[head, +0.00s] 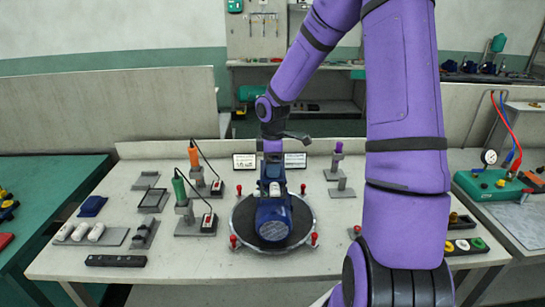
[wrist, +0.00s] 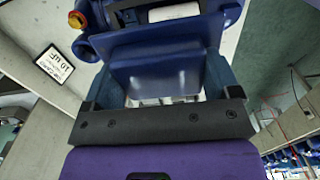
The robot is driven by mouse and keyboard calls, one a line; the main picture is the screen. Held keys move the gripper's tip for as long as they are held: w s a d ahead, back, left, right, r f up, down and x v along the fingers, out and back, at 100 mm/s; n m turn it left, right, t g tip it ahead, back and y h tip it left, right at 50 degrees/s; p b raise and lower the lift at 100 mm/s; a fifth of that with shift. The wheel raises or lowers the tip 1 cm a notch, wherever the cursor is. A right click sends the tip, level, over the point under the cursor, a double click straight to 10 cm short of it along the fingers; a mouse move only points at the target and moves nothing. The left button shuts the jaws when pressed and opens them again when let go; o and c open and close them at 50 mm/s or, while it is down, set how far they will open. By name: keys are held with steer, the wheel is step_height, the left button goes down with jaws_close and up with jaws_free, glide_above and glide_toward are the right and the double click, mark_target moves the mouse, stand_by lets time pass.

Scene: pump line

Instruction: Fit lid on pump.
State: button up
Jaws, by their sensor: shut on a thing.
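The blue pump (head: 272,218) stands on a round dark turntable (head: 240,235) in the middle of the bench. My gripper (head: 271,180) is directly over the pump, pointing down. In the wrist view my gripper (wrist: 160,85) is shut on a blue box-shaped part, which looks like the lid (wrist: 158,76). Blue pump housing (wrist: 150,28) shows just beyond it. In the head view the lid cannot be told apart from the gripper and pump. Whether the lid touches the pump cannot be told.
Red clamps (head: 314,238) ring the turntable. Tool stands with green (head: 180,188) and orange (head: 194,157) handles are to its left, with white cylinders (head: 96,232) and a dark blue part (head: 92,206) further left. A purple-handled tool (head: 338,149) stands behind right.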

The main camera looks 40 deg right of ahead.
steer(key=shift+f, duration=1.15)
steer(key=shift+f, duration=1.8)
stand_by(1.3)
steer(key=o, duration=0.8)
steer(key=shift+r, duration=3.05)
step_height(320, 180, up, 11)
steer(key=shift+f, duration=0.1)
